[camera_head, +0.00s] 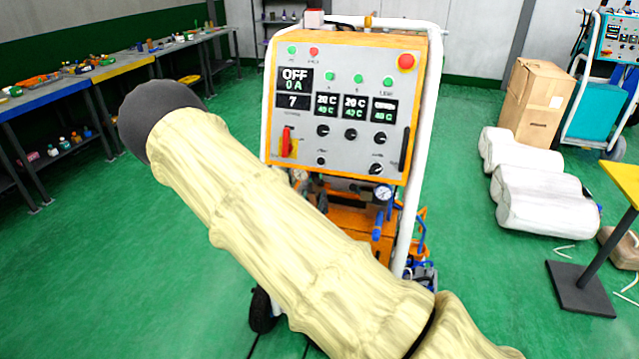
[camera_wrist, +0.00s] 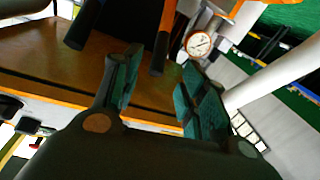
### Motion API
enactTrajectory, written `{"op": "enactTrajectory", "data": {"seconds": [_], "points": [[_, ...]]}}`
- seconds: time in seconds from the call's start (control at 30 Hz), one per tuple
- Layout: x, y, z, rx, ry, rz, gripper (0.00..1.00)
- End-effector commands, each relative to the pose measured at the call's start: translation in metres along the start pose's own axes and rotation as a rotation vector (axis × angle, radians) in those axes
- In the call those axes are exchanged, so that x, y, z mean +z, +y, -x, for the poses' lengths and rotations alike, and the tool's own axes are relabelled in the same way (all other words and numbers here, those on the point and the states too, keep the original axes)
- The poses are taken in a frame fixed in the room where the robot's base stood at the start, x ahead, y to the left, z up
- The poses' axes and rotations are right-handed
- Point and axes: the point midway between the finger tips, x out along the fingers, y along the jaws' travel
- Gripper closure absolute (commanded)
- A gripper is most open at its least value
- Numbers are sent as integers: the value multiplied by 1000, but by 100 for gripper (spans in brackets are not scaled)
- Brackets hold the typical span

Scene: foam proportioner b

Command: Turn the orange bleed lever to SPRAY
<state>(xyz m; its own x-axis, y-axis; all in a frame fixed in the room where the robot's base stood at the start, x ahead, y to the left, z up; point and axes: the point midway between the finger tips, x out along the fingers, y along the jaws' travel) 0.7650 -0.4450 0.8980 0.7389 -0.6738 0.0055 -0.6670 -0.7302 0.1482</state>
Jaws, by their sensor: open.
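My gripper (camera_wrist: 162,62) shows in the wrist view with its two green-padded fingers spread apart and nothing held. An orange bar (camera_wrist: 163,38), which looks like the orange bleed lever, stands beyond the fingertips and appears between them. I cannot tell whether either finger touches it. A dark cylindrical handle (camera_wrist: 82,24) is left of it, and a round white gauge (camera_wrist: 200,44) is to its right. In the head view the gripper is not seen, and my sleeved arm crosses in front of the machine's lower part. The lever cannot be made out there, and no SPRAY marking is legible.
The proportioner's control panel (camera_head: 340,105) stands above the gauge (camera_head: 383,195) and a blue-handled part (camera_head: 377,228). A white tube frame (camera_head: 423,130) runs along its right side. White rolls (camera_head: 540,190) and a cardboard box (camera_head: 538,100) are farther right. Green floor is clear at left.

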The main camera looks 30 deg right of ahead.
Motion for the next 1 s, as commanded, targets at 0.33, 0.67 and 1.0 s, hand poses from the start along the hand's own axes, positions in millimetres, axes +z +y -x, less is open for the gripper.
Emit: {"op": "enactTrajectory", "data": {"seconds": [0.33, 0.67, 1.0], "points": [[0, 1, -52, 0, -4, 1, 57], [1, 1, -93, -1, -5, 2, 57], [2, 0, -101, -2, -5, 3, 57]]}}
